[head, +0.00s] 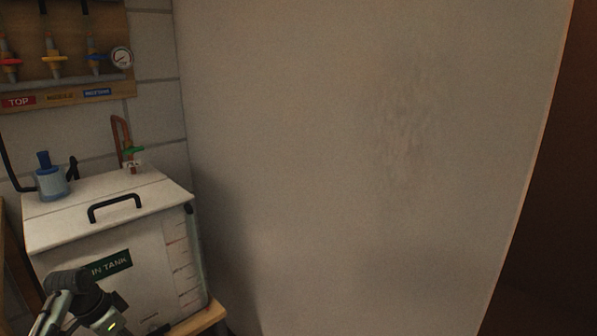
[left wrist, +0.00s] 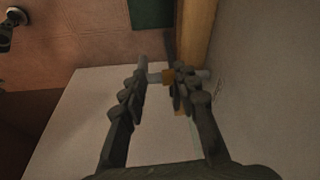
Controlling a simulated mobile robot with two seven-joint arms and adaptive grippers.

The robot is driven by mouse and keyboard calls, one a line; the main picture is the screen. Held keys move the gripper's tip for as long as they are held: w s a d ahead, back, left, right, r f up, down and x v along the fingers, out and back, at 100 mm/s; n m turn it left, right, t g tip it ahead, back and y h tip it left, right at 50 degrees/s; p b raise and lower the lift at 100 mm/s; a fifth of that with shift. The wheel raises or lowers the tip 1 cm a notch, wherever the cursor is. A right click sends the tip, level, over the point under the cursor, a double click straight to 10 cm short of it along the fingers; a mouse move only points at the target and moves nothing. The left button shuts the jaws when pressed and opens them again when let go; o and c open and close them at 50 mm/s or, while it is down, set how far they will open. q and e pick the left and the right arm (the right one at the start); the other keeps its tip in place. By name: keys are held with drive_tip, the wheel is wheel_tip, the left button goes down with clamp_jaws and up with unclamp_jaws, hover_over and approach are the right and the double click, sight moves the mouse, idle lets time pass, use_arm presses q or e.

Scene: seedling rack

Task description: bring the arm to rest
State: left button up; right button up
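My left arm comes into the head view at the lower left, in front of the white tank (head: 150,262). Its fingers cannot be made out there. In the left wrist view my left gripper (left wrist: 160,78) has its two dark fingers apart with a gap between them. My right gripper is in neither view.
The tank stands on a wooden stand (head: 203,319), with a black lid handle (head: 115,207), a blue pump (head: 51,177) and a copper pipe (head: 121,134) on top. A valve board (head: 66,96) with a gauge (head: 122,59) hangs above. A large plain pale panel (head: 370,160) fills the middle.

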use_arm(q)
drive_tip(key=s+d+f+n+y, duration=0.1)
drive_tip(key=s+d+f, duration=0.1)
drive_tip(key=s+f, duration=0.55)
drive_tip(key=s+d+f+n+y, duration=0.1)
drive_tip(key=s+d+f+n, duration=0.2)
drive_tip(key=f, duration=0.7)
drive_tip(key=s+d+f, duration=0.4)
drive_tip(key=s+f, duration=0.1)
drive_tip(key=s, duration=0.3)
drive_tip(key=s+d+f, duration=0.3)
drive_tip(key=s+f, duration=0.2)
drive_tip(key=s, duration=0.3)
drive_tip(key=shift+d+f+g+y, duration=0.3)
drive_tip(key=shift+d+f+y, duration=0.05)
drive_tip(key=shift+f+y, duration=0.05)
